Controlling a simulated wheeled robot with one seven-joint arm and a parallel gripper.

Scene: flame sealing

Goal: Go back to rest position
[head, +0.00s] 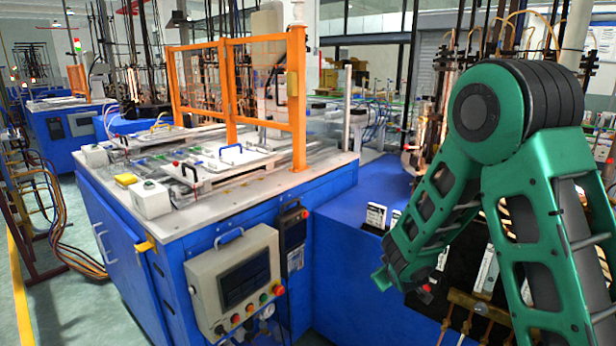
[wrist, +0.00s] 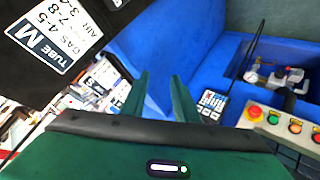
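My gripper (wrist: 162,92) shows in the wrist view as two green fingers standing apart, with blue surface visible between them and nothing held. In the head view my green arm reaches down at the right, and the gripper end (head: 384,278) hangs beside the blue machine housing (head: 345,270). Its fingers are small and partly turned away there. A black panel with a white label reading TUBE M, GAS and AIR (wrist: 60,35) is close at the upper left of the wrist view.
A blue workbench (head: 130,250) with an orange guard frame (head: 300,100) stands left of my arm. Its control box (head: 240,280) has several buttons. Thin black rods and copper-coloured parts stand behind my arm. The floor at far left (head: 80,300) is partly clear, with hoses.

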